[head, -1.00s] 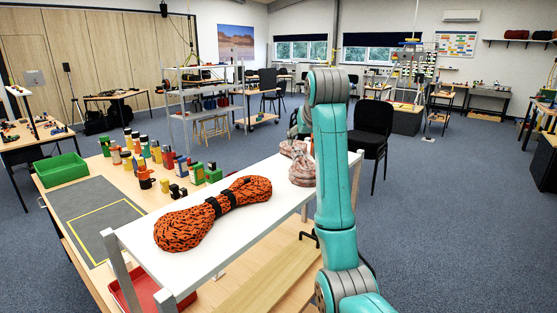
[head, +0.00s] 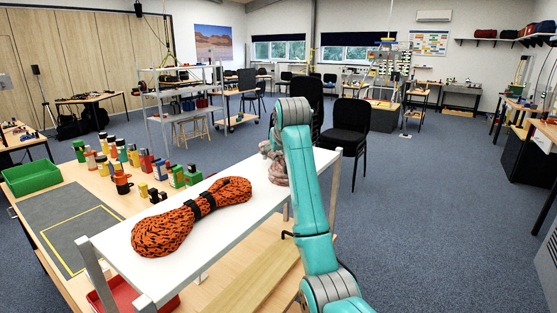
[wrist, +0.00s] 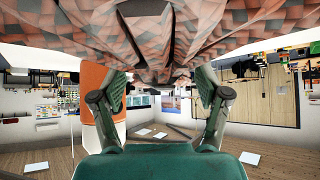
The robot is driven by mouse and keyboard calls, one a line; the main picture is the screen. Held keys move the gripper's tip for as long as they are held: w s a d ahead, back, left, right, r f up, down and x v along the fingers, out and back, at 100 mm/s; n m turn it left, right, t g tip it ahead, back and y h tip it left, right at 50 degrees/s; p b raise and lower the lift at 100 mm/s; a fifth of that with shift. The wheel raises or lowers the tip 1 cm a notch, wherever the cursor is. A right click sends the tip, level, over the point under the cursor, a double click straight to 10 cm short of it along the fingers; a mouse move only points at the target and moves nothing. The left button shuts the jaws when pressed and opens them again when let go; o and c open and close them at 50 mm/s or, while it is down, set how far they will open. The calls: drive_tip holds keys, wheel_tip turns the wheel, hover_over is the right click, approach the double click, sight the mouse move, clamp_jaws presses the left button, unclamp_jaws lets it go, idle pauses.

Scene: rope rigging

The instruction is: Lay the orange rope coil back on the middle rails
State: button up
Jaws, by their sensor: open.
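The orange rope coil (head: 190,213), flecked black and tied with black bands, lies on a white board (head: 225,245) in the head view. A second, pinkish coil (head: 276,166) sits at the board's far end, partly hidden by my arm. In the wrist view, a patterned orange-pink and grey coil (wrist: 160,30) fills the top, very close to my gripper (wrist: 160,92). The fingers are spread, with no rope visibly clamped between them. My gripper is hidden behind my arm in the head view. I cannot tell which bars are the middle rails.
A wooden table (head: 125,195) beside the board carries several small coloured items, a green bin (head: 40,172) and a grey mat (head: 70,225). A red bin (head: 125,296) is under the board. Black chairs (head: 348,128) stand behind. Carpet at right is clear.

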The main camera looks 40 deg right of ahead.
clamp_jaws()
drive_tip(key=shift+r, duration=0.1)
